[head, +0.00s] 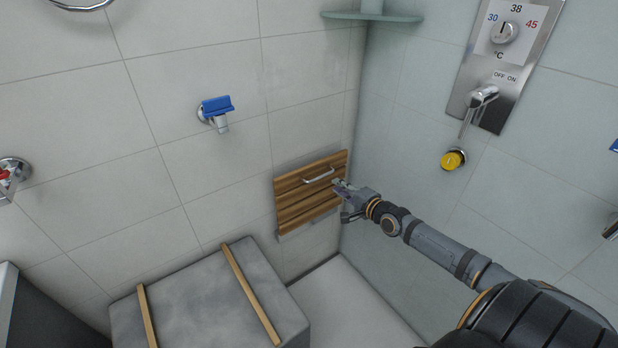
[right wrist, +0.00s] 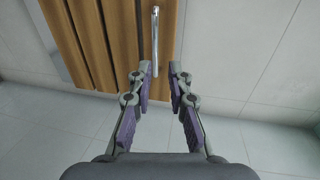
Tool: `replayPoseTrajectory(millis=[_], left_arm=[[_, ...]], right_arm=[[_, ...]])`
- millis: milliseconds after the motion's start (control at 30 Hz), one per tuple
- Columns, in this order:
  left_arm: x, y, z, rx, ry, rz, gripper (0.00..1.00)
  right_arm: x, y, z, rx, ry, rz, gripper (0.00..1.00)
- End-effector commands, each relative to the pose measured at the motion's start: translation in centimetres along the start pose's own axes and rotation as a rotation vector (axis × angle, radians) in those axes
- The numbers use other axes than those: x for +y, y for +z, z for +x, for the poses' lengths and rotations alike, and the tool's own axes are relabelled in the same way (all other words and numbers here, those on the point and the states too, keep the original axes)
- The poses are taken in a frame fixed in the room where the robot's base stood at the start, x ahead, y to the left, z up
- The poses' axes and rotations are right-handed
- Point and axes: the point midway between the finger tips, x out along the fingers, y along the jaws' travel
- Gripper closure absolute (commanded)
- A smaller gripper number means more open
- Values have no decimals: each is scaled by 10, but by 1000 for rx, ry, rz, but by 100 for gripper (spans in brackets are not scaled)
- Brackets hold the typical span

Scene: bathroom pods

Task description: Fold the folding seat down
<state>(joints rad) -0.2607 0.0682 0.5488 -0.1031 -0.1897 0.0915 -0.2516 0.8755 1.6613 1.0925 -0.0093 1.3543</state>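The folding seat (head: 300,203) is a panel of brown wooden slats, upright against the tiled wall near the corner. A metal bar handle (head: 318,175) sits on its upper part. In the right wrist view the seat's slats (right wrist: 88,40) fill the upper left, with the handle (right wrist: 155,40) ahead of the fingers. My right gripper (head: 338,188) is in front of the seat's right side, near the handle. In the right wrist view its purple-padded fingers (right wrist: 160,70) are apart with nothing between them. My left gripper is not in view.
A grey box (head: 190,305) with two wooden strips stands at the lower left, close to the seat. A steel shower panel (head: 503,60) and a yellow knob (head: 453,160) are on the right wall. A blue-topped fitting (head: 216,108) is left of the seat.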

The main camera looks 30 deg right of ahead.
Motion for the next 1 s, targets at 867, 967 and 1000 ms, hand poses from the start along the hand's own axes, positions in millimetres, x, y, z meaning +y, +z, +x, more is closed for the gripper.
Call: replayPoseTrajectory(millis=[867,967,1000], left_arm=[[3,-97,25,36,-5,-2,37],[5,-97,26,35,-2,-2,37],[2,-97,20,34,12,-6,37]], right_arm=[[5,-7,110,-1,-6,0,81],[5,-7,110,-1,-6,0,83],[5,-7,110,-1,-6,0,88]])
